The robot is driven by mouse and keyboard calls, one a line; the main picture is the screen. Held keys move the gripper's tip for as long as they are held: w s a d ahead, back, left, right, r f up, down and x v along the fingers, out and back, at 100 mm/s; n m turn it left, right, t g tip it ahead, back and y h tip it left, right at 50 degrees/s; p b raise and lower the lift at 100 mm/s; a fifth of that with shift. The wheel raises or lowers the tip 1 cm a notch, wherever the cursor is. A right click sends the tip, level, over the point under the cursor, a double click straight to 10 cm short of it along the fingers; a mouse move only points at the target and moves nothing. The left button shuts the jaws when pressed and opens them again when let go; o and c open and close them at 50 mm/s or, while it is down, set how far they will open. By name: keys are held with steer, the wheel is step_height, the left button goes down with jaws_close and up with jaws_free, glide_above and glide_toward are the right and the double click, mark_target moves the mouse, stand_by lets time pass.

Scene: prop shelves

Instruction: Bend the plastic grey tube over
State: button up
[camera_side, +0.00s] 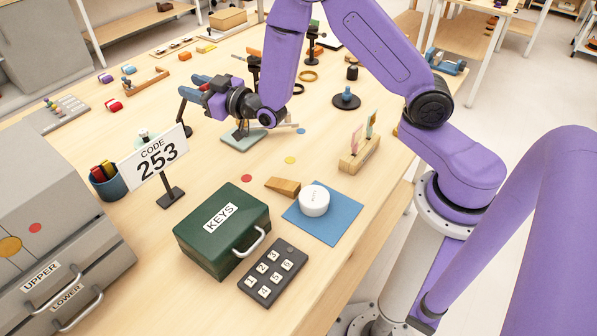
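My gripper (187,86) is above the far-left part of the table, pointing left. Its two bluish fingers look spread apart, with nothing clearly seen between them. A pale green-grey plate (238,141) with a small dark upright part lies below and right of the gripper. A thin light-grey rod (285,125), possibly the grey tube, shows just right of my wrist, which hides part of it. I cannot tell whether it joins the plate. A thin black stand (183,108) is just below the fingertips; I cannot tell whether they touch it.
A "CODE 253" sign (158,155), a pen cup (107,183) and a green KEYS box (223,229) stand nearer the camera. A white round device (314,200) sits on a blue mat (345,215). A wooden card holder (359,153) stands right of the plate. Small props cover the far side.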

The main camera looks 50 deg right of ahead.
steer(key=shift+w+r, duration=0.15)
steer(key=shift+r, duration=0.05)
steer(key=shift+s+d, duration=1.3)
steer(key=shift+s, duration=7.4)
steer(key=s+a+f+n+g+y, duration=0.2)
steer(key=s+a+f+g+y, duration=0.15)
steer(key=a+g, duration=0.35)
steer(key=s+a+n+g, duration=0.1)
steer(key=s+n+g, duration=0.2)
steer(key=s+g, duration=0.4)
steer(key=shift+s+a+n, duration=0.15)
steer(key=shift+s+n, duration=0.15)
steer(key=shift+s, duration=2.1)
